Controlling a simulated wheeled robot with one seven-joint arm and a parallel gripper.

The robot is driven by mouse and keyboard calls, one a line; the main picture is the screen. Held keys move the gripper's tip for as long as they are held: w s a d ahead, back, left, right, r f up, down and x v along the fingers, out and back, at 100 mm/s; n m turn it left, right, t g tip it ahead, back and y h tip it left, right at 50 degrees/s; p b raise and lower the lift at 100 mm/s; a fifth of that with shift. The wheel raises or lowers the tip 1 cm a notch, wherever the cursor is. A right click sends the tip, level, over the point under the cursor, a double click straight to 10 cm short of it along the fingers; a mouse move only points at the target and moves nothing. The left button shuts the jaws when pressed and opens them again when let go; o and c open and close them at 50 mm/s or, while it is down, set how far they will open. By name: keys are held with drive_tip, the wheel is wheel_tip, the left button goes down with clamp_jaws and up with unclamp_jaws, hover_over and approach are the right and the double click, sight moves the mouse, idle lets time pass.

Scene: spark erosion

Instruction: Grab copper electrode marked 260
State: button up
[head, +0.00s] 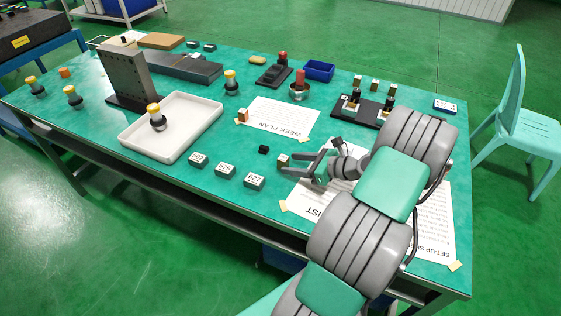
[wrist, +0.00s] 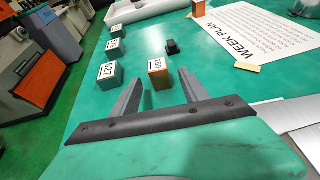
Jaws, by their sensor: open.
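A small copper electrode (wrist: 158,75) with a white label on top stands upright on the green table; the label seems to read 260. It also shows in the head view (head: 283,161), just past my fingertips. My gripper (wrist: 161,77) is open and low over the table. Its fingers lie either side of the electrode's near end, with a gap on both sides. In the head view, my gripper (head: 292,163) points left toward the electrode, and nothing is held.
Grey labelled blocks (head: 254,182) stand in a row to the left. A small black block (head: 264,149) lies behind the electrode. Another copper block (head: 243,115) stands by the week plan sheet (head: 278,115). A white tray (head: 205,126) is farther left.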

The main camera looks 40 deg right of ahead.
sight(288, 162)
drive_tip(key=x, duration=0.4)
drive_tip(key=shift+w+a, duration=0.1)
drive_tip(key=shift+w, duration=0.1)
drive_tip(key=shift+c, duration=0.3)
clamp_jaws()
drive_tip(key=shift+r, duration=0.1)
